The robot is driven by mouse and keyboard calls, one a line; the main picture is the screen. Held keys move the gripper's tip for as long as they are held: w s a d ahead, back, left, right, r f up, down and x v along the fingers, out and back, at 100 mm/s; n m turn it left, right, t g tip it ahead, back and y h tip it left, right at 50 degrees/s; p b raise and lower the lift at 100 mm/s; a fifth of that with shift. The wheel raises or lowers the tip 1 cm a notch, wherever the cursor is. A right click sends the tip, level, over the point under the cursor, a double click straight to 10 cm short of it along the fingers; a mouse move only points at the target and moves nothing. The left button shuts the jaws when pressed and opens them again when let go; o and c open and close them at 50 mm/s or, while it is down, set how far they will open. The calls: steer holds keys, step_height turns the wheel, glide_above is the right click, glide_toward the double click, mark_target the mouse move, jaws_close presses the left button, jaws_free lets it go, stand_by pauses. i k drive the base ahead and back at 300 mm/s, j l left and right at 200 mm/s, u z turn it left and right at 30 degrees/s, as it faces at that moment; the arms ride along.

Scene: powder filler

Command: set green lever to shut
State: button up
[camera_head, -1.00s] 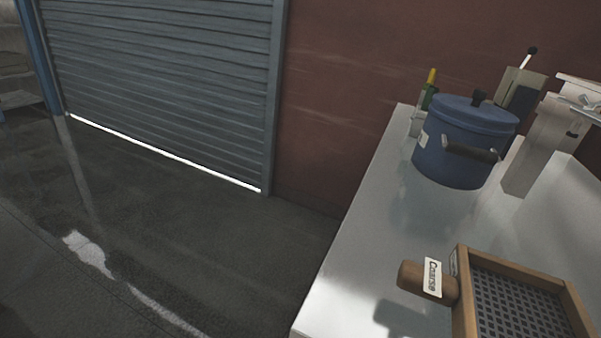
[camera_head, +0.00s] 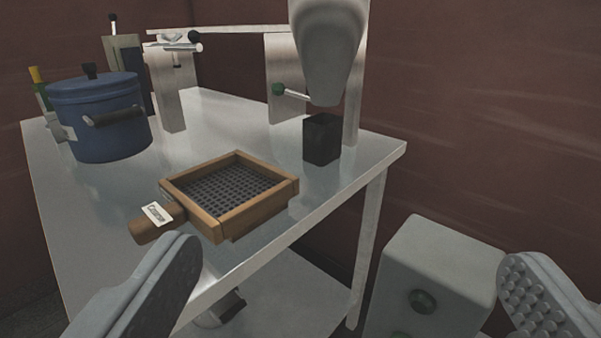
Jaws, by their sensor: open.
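A lever with a green ball knob (camera_head: 278,89) and a thin metal rod sticks out to the left from the lower part of the grey funnel-shaped hopper (camera_head: 329,50). The rod slopes slightly down from the knob toward the hopper. A black block-like container (camera_head: 321,139) stands under the hopper on the metal table (camera_head: 355,150). My gripper (camera_head: 350,285) is open and empty. Its two grey padded fingers show at the lower left and lower right, well in front of the lever and apart from everything on the table.
A wooden sieve (camera_head: 285,193) labelled "Coarse" lies near the table's front edge. A blue lidded pot (camera_head: 100,135) and a metal stand (camera_head: 172,100) are at the left. A grey box (camera_head: 440,265) stands lower right, beside the table.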

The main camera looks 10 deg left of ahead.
mark_target(278, 88)
steer(key=j, duration=0.55)
steer(key=i+j, duration=0.1)
steer(key=j, duration=0.2)
steer(key=i+j, duration=0.15)
steer(key=j, duration=0.15)
steer(key=i+j, duration=0.1)
steer(key=j, duration=0.2)
steer(key=z, duration=0.05)
